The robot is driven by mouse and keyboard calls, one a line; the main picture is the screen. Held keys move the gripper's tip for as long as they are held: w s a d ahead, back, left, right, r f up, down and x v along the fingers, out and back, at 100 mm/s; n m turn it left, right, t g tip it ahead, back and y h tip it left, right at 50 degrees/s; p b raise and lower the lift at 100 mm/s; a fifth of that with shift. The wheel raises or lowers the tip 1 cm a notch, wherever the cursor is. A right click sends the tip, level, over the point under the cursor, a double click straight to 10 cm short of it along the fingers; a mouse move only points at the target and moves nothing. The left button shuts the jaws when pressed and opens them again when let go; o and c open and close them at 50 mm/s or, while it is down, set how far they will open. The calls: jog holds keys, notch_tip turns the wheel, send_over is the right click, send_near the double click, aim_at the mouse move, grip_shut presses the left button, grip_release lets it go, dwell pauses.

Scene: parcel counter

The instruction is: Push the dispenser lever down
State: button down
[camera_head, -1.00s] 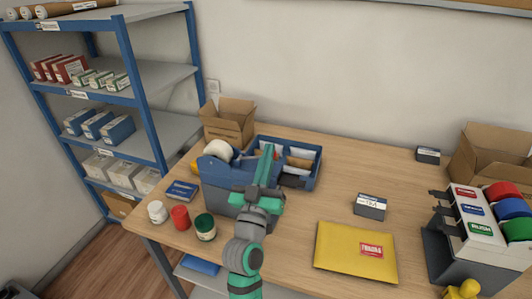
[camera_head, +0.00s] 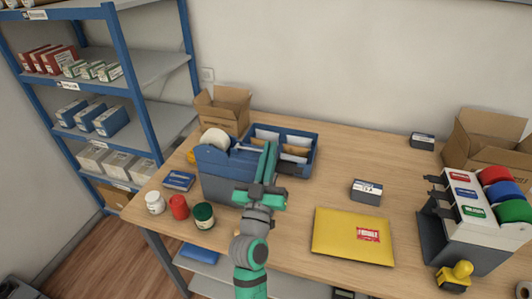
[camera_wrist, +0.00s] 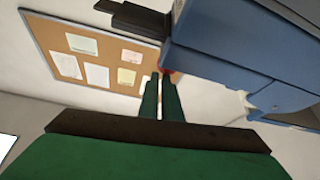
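The blue tape dispenser (camera_head: 225,178) stands on the table at the left, with a white roll (camera_head: 214,138) on top. A thin pale bar (camera_head: 246,148), apparently its lever, runs right from the roll toward my fingers. My gripper (camera_head: 269,146) is in front of the dispenser's right end, with its green fingers together and nothing seen between them. In the wrist view the fingertips (camera_wrist: 160,76) are close to a small red tip (camera_wrist: 168,70), probably the lever's end. The fingers partly hide it, so contact cannot be told. The dispenser's blue side (camera_wrist: 225,75) fills the upper right there.
A blue tray of envelopes (camera_head: 312,146) and an open carton (camera_head: 222,108) are behind the dispenser. A yellow envelope (camera_head: 352,237) and a multi-roll dispenser (camera_head: 456,236) are to the right.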

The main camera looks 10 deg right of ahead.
jog(key=r, duration=0.3)
jog(key=shift+s+d+r, duration=0.25)
jog(key=shift+d+r, duration=0.05)
jog(key=shift+r, duration=0.05)
jog(key=a+v, duration=0.1)
jog(key=v, duration=0.9)
jog(key=shift+w+a, duration=0.2)
jog(key=shift+a, duration=0.1)
jog(key=s+a+f+n+g+y, duration=0.1)
jog(key=s+f+n+y, duration=0.15)
jog(key=s+f, duration=0.55)
jog(key=s+a+f+n+g+y, duration=0.15)
jog(key=s+f+y, duration=0.25)
jog(key=f, duration=0.8)
jog(key=s+f+m+g, duration=0.1)
jog(key=s+f+g, duration=0.1)
jog(key=s, duration=1)
jog(key=s+f+m+g, duration=0.1)
jog(key=s+f, duration=0.4)
jog(key=s, duration=0.7)
jog(key=shift+s+f+m+g, duration=0.15)
jog(key=shift+s+m+g, duration=0.15)
jog(key=shift+g, duration=0.15)
